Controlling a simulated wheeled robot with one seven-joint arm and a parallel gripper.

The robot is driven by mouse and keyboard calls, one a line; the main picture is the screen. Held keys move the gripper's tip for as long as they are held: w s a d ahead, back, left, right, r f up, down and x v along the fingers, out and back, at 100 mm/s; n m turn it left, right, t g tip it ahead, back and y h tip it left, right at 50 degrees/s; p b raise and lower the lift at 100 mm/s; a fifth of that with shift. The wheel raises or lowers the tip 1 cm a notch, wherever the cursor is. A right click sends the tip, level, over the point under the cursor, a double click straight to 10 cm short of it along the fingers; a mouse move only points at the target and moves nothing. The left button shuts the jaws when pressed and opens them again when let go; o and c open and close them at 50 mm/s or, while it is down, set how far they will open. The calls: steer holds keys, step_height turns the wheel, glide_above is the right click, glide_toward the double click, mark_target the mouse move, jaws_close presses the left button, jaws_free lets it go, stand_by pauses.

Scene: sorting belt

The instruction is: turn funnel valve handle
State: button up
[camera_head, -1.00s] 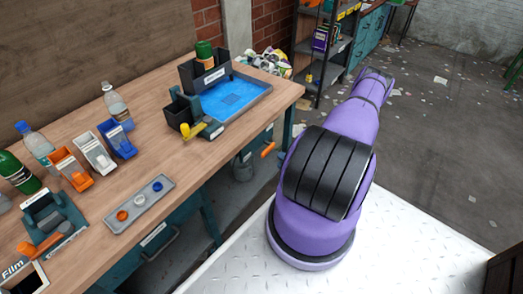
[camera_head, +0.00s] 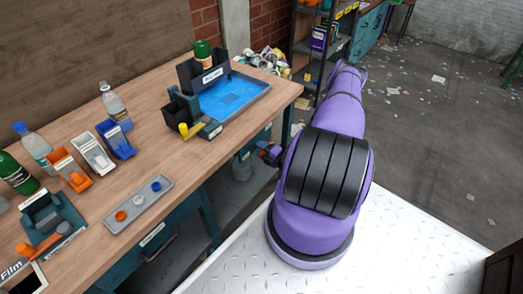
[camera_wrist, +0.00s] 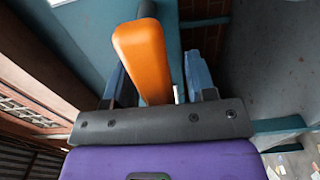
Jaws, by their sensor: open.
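The orange valve handle (camera_wrist: 143,58) fills the middle of the wrist view and points toward my wrist. My gripper (camera_wrist: 157,82) is open, with one blue-grey finger on either side of the handle. The handle lies closer to the left finger, and I cannot tell whether it touches. In the head view my gripper (camera_head: 271,154) is beside the right end of the workbench, below its top, and hides most of the handle. A dark grey bucket-like part (camera_head: 242,169) shows under the bench, just left of the gripper.
The wooden workbench (camera_head: 150,145) holds a blue tray (camera_head: 240,97), a yellow-handled device (camera_head: 190,131), small bins, bottles and a grey strip with caps (camera_head: 138,206). A shelf (camera_head: 318,45) stands behind. Open floor lies to the right.

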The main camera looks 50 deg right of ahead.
jaws_close()
